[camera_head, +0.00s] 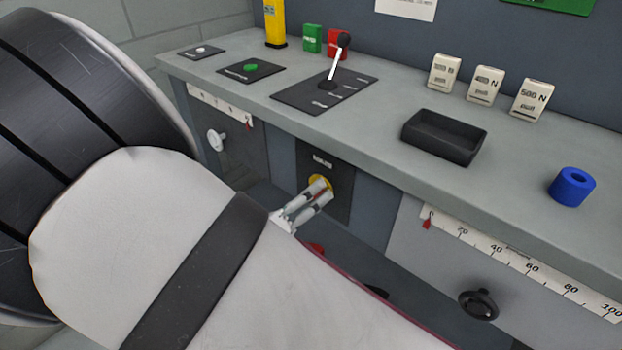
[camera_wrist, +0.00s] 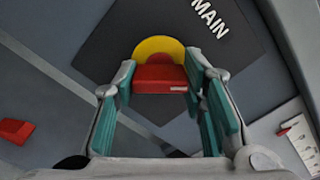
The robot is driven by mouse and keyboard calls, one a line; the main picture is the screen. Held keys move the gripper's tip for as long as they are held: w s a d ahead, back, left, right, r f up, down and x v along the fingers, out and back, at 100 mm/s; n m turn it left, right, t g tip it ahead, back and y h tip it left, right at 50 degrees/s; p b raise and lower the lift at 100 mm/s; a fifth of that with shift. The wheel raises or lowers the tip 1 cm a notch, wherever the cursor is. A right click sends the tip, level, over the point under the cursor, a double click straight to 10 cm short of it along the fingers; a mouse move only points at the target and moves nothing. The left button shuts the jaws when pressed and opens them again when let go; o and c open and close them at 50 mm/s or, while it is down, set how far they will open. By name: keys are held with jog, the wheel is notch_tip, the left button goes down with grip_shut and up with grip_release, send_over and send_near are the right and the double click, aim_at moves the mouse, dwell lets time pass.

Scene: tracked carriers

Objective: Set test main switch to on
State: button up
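The main switch has a yellow disc (camera_head: 319,182) and a red handle, mounted on a dark panel (camera_head: 341,187) below the bench top. In the wrist view the red handle (camera_wrist: 160,79) lies across the yellow disc (camera_wrist: 160,47), beside white lettering reading MAIN (camera_wrist: 208,18). My gripper (camera_head: 317,191) is at the switch, with one finger on each side of the handle. In the wrist view my gripper (camera_wrist: 160,80) has its teal-padded fingertips against both ends of the handle, with no clear gap. The handle's back is hidden.
Above, the bench (camera_head: 388,133) carries a lever (camera_head: 338,62) on a dark plate, a black tray (camera_head: 444,137), a blue ring (camera_head: 572,187) and several weights. A black knob (camera_head: 478,304) and a scale (camera_head: 525,262) are at right. A white knob (camera_head: 216,139) is at left.

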jog(key=shift+m+p, duration=0.3)
jog(key=shift+m, duration=0.1)
jog(key=m+p, duration=0.1)
jog(key=m, duration=0.2)
jog(key=shift+p, duration=0.3)
jog(key=m+p, duration=0.1)
jog(key=m, duration=0.3)
jog(key=shift+m, duration=0.4)
jog(key=o, duration=1.2)
jog(key=shift+c, duration=0.2)
jog(key=v, duration=1.2)
